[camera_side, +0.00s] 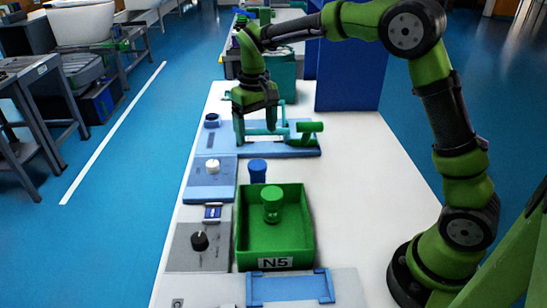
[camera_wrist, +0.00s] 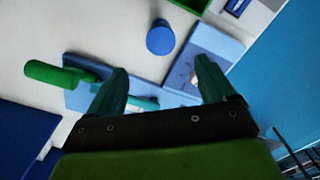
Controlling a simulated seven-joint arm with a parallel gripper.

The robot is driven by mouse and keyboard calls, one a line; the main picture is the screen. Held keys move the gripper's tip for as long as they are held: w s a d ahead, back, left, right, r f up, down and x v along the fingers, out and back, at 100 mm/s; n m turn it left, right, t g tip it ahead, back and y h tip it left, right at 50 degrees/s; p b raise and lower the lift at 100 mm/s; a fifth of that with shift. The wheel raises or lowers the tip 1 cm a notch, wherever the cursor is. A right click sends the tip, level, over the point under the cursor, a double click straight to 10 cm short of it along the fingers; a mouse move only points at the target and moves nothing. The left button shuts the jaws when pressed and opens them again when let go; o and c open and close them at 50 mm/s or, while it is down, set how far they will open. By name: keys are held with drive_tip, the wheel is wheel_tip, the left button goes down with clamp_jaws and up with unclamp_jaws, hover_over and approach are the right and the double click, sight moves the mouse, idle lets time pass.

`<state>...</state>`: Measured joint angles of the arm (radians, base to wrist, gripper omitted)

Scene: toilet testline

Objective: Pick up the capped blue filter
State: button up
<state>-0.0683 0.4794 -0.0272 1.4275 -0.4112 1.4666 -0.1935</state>
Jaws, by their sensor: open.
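A blue filter (camera_side: 257,171) with a wider, lid-like top stands upright on the white table, just behind the green bin. It also shows in the wrist view (camera_wrist: 160,38) as a round blue top, beyond the fingertips and roughly between their directions. My gripper (camera_side: 255,130) points down over the light blue fixture plate (camera_side: 290,151), farther back than the filter. In the wrist view my gripper (camera_wrist: 161,70) has its two teal fingers spread wide with nothing held between them. The filter is apart from the fingers.
A green bin (camera_side: 305,240) labelled N5 holds a green cylinder (camera_side: 271,204). A green cylinder (camera_side: 311,127) lies on the fixture. Panels with a white knob (camera_side: 212,166) and a black knob (camera_side: 199,241) line the left edge. A tall dark blue block (camera_side: 350,70) stands behind; the table's right side is clear.

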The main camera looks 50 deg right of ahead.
sight(257, 166)
wheel_tip(257, 166, down, 14)
drive_tip(key=shift+f, duration=0.2)
idle(0.4)
drive_tip(key=shift+c, duration=0.4)
